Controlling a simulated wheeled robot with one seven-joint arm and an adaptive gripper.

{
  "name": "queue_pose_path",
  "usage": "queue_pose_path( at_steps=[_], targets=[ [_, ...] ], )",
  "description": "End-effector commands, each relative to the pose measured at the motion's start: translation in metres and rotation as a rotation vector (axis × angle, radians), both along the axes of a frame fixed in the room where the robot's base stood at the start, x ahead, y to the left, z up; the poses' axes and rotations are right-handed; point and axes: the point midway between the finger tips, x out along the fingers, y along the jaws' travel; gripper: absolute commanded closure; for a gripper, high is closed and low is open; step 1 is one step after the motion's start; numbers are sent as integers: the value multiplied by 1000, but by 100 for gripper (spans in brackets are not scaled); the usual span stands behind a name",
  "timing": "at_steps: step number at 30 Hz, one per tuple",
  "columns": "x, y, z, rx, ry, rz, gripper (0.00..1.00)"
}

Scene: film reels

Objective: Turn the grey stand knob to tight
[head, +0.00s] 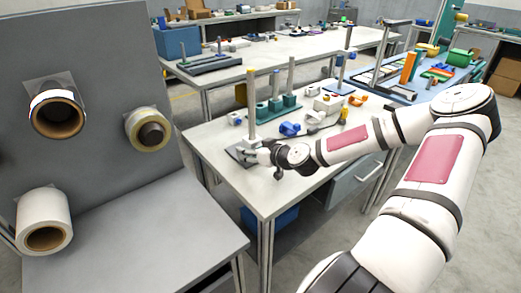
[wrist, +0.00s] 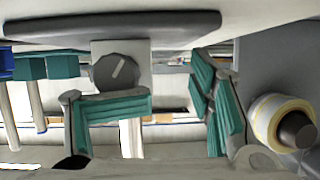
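The grey stand knob (wrist: 115,72) shows in the wrist view as a round dial with a pale line slanting up to the right. It sits on a light block under the dark stand base (wrist: 100,32); the wrist picture appears upside down. In the head view the stand has an upright post (head: 251,105) on the near table; the knob cannot be made out there. My gripper (head: 262,153) is beside the stand base. In the wrist view its teal-padded fingers (wrist: 172,105) are wide apart with nothing between them. The left finger overlaps the knob's lower edge; contact cannot be told.
Teal post holders (head: 278,105), a blue part (head: 290,129) and a pale bin (head: 328,104) stand beyond my gripper on the table. A grey panel with several tape rolls (head: 148,130) is at left. The table's front left corner (head: 262,200) is clear.

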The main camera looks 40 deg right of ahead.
Motion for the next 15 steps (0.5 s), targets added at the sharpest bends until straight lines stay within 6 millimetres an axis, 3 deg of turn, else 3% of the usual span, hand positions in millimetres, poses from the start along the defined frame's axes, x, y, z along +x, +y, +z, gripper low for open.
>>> queue_pose_path(
  at_steps=[15],
  targets=[
    [-31,4,16,-5,-5,-1,52]
  ],
)
